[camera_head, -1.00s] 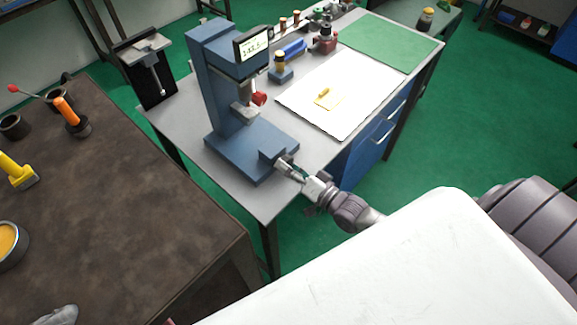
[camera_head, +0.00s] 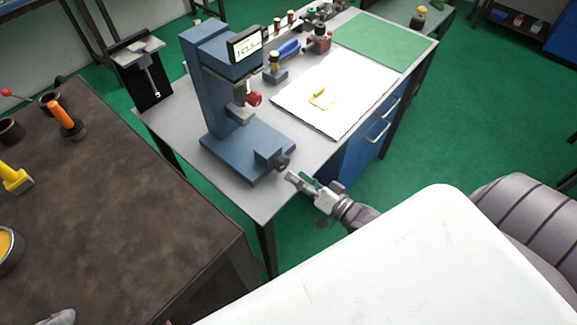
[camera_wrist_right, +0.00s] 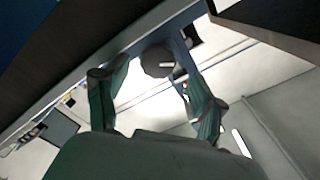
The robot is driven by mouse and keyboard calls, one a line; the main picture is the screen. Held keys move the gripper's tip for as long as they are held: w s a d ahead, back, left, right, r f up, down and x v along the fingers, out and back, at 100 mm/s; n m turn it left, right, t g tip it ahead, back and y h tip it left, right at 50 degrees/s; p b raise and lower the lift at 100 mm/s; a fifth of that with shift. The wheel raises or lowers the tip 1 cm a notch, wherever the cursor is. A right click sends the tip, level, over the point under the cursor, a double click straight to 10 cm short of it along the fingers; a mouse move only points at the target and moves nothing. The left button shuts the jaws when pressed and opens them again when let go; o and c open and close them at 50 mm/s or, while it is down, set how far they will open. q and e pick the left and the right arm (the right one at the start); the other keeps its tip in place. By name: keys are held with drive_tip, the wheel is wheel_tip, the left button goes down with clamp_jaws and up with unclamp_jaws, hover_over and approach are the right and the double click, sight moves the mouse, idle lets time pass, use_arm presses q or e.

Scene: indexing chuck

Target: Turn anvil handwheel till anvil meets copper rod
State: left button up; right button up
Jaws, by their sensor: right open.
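The blue bench device (camera_head: 218,75) stands upright on the grey table, with a display (camera_head: 247,45) too small to read. Its dark handwheel (camera_head: 282,162) sticks out of the block at the base's front right. In the right wrist view the handwheel (camera_wrist_right: 158,60) shows as a round knob with a pale mark, beyond and between the fingertips. A grey anvil-like block (camera_head: 240,113) sits below the head, beside a red knob (camera_head: 254,99). I cannot make out a copper rod at it. My right gripper (camera_head: 297,179) is open and empty, just right of the handwheel and apart from it.
A white sheet with a yellow piece (camera_head: 321,97), a green mat (camera_head: 385,45), a blue cylinder on a stand (camera_head: 288,47) and small copper-coloured pieces (camera_head: 291,18) lie farther back. A brown table (camera_head: 110,190) is at left. Green floor is open at right.

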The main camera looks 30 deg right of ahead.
drive_tip(key=shift+v, duration=1.4)
